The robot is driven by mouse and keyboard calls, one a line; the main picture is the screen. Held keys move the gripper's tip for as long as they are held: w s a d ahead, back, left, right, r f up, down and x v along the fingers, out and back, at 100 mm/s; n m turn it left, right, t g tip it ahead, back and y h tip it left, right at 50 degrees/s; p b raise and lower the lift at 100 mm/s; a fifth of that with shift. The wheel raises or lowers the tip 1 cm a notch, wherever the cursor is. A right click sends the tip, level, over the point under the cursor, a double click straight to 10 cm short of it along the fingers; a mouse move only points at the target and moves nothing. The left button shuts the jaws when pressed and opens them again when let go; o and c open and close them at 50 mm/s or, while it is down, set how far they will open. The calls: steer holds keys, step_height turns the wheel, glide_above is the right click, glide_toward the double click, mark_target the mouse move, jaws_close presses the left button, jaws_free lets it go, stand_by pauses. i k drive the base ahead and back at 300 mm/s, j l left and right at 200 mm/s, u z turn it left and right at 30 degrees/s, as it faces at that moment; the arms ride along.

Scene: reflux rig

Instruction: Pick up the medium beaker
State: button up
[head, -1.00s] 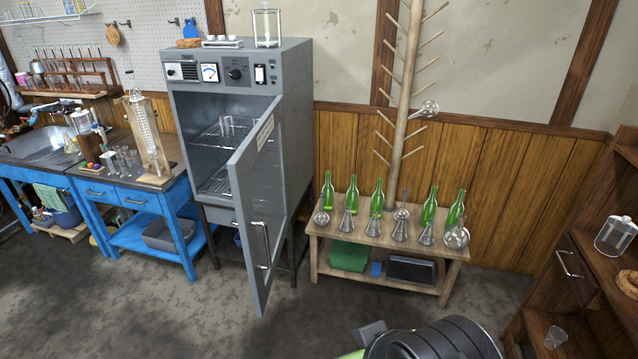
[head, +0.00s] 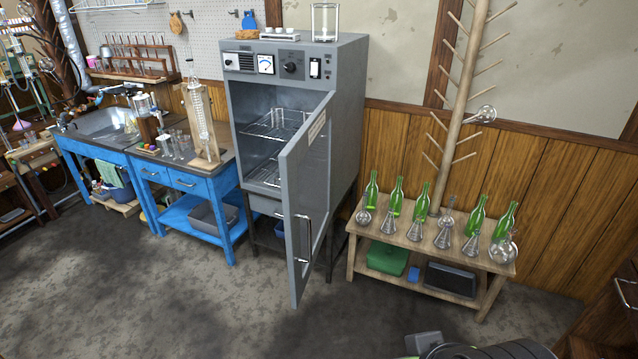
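I cannot tell for sure which vessel is the medium beaker. A large clear glass beaker (head: 325,22) stands upright on top of the grey oven (head: 345,75). Several small clear glass vessels (head: 180,143) stand close together on the blue bench, too small to tell apart by size. The oven door (head: 304,200) stands wide open and hides part of the inside. The wire shelf (head: 268,130) shows no clear glassware in its visible part. My gripper is not in view; only a dark part of my arm shows at the bottom right edge.
A wooden bench (head: 398,240) holds green bottles and glass flasks below a peg drying rack (head: 462,100). The blue bench (head: 215,183) stands left of the oven. The open door juts out over the floor (head: 190,310), which is clear in front.

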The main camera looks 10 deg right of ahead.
mark_target(277, 112)
steer(key=i+j+u, duration=0.15)
steer(key=i+j, duration=0.65)
steer(key=i+j+u, duration=0.1)
steer(key=i+j, duration=0.55)
steer(key=i, duration=0.15)
steer(key=i+j+u, duration=0.1)
steer(key=i+u, duration=0.15)
steer(key=i, duration=1.5)
steer(key=i+l, duration=0.25)
steer(key=l, duration=0.15)
steer(key=i+l, duration=0.15)
steer(key=l, duration=0.2)
